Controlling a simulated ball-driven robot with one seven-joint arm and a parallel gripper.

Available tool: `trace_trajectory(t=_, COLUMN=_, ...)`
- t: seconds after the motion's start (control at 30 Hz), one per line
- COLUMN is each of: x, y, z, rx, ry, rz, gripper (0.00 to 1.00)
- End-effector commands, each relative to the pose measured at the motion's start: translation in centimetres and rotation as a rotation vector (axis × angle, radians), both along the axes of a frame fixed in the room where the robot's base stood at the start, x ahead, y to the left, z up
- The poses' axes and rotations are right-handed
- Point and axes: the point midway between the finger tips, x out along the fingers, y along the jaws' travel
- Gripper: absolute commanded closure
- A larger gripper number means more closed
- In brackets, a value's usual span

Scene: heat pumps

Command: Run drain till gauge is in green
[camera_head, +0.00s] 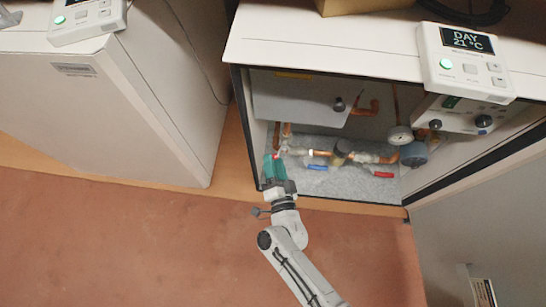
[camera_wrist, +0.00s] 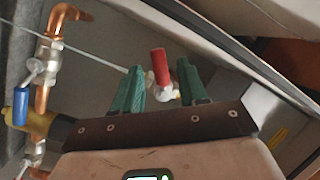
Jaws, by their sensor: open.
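My gripper (camera_head: 273,160) has green fingers and reaches into the left side of the open cabinet in the head view. In the wrist view, a small valve with a red handle (camera_wrist: 159,65) stands between the two open fingers (camera_wrist: 160,78). I cannot tell whether the fingers touch it. In the head view only a bit of red shows at the fingertips. A round white gauge (camera_head: 400,135) hangs on the right of the cabinet. Its needle and green zone are too small to read. No label shows which valve is the drain.
Copper pipes carry a blue-handled valve (camera_head: 317,167), also in the wrist view (camera_wrist: 22,104), and another red handle (camera_head: 383,175) further right. A grey box (camera_head: 295,98) hangs above. A thermostat (camera_head: 465,60) reads DAY 21 °C. A closed cabinet (camera_head: 120,110) stands left. Floor in front is clear.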

Motion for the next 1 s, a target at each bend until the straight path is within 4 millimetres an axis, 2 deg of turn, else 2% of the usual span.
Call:
trace_trajectory(t=0.2, x=2.2, y=0.7, z=-0.1, rx=0.000, ry=-0.001, rz=0.000, gripper=0.58)
trace_trajectory(t=0.57, x=2.5, y=0.7, z=0.0, rx=-0.001, ry=0.000, rz=0.001, gripper=0.58)
trace_trajectory(t=1.0, x=2.5, y=0.7, z=0.0, rx=0.000, ry=0.001, rz=0.001, gripper=1.00)
